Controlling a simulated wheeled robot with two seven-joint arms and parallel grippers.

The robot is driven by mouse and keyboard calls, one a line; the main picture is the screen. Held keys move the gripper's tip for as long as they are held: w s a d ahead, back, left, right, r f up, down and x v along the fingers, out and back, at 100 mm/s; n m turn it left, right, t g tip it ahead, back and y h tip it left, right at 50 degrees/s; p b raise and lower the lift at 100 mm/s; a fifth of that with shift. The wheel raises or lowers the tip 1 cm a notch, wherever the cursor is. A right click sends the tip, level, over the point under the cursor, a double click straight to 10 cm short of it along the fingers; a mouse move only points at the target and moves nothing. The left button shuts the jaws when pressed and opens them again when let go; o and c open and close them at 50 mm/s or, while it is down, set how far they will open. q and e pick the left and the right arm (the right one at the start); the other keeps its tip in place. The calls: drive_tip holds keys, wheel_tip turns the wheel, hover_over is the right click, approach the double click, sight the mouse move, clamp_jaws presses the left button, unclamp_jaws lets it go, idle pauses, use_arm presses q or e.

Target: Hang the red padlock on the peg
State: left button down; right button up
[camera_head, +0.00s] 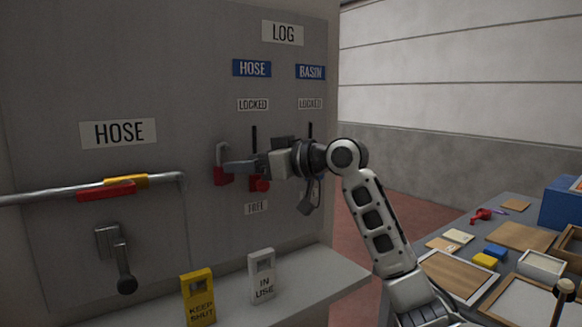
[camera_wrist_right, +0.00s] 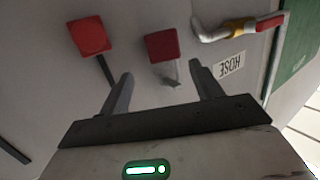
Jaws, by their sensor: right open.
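The red padlock (camera_head: 222,177) is upright against the grey panel (camera_head: 60,60), left of the HOSE slot, its grey shackle upward. I cannot make out a separate peg at the shackle. My right gripper (camera_head: 232,166) is just right of the padlock, its fingers overlapping it in the head view. In the right wrist view the gripper (camera_wrist_right: 161,72) is open, with nothing held between its fingers. The padlock (camera_wrist_right: 162,46) shows beyond the fingertips, within the gap between them. My left gripper is in neither view.
A red slider knob (camera_head: 260,184) sits below the HOSE slot, partly behind my gripper. A pipe (camera_head: 50,197) with red and yellow grips and a lever (camera_head: 123,270) are at left. Yellow (camera_head: 199,300) and white tags (camera_head: 262,277) stand on the ledge. A cluttered table (camera_head: 500,235) is at right.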

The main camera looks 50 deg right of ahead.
use_arm(q)
drive_tip(key=b, duration=0.1)
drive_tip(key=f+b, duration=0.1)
drive_tip(key=b, duration=0.1)
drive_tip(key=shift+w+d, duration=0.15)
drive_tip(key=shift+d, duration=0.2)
use_arm(e)
drive_tip(key=a+v, duration=0.1)
drive_tip(key=v, duration=1.1)
drive_tip(key=shift+s, duration=0.45)
drive_tip(key=shift+r, duration=0.15)
